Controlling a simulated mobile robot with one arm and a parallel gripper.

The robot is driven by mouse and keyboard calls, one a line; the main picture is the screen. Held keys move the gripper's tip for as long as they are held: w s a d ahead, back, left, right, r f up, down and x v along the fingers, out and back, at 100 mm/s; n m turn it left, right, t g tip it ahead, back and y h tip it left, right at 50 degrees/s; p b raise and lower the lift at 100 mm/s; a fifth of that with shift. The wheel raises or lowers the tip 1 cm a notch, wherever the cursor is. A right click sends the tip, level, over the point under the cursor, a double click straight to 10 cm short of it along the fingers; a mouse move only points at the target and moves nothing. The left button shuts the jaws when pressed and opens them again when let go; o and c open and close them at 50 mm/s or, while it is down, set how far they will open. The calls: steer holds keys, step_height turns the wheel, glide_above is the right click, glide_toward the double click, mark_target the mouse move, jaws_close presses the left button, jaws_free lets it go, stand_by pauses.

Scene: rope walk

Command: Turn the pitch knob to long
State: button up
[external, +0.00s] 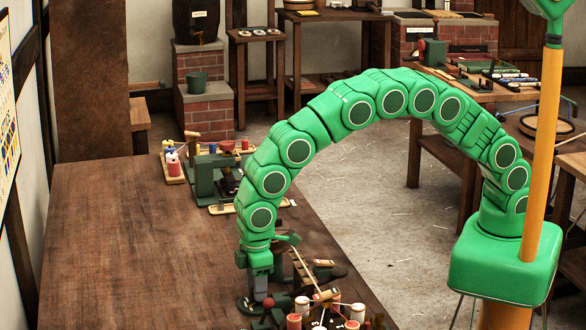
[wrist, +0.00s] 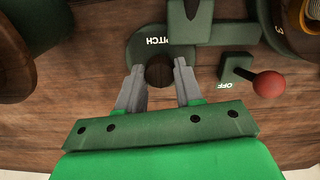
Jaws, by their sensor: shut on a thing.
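The pitch knob (wrist: 160,75) is a small dark round knob on a dark green plate marked PITCH (wrist: 140,43). My gripper (wrist: 159,66) has one grey finger on each side of the knob and is shut on it. In the external view my gripper (external: 261,287) points straight down over a green base on the bench, and the knob itself is hard to make out there. No long mark or pointer is readable, so I cannot tell the knob's setting.
A red ball lever (wrist: 270,84) beside an OFF label stands just right of my gripper. Red and white bobbins (external: 325,310) stand close by in the external view. The wooden bench (external: 140,240) is clear to the left; a green machine (external: 205,180) sits farther back.

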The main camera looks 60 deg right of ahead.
steer(key=shift+d, duration=0.1)
stand_by(0.3)
steer(key=o, duration=1)
steer(key=shift+o, duration=0.2)
step_height(320, 180, up, 7)
steer(key=shift+r, duration=0.4)
steer(key=shift+r, duration=0.1)
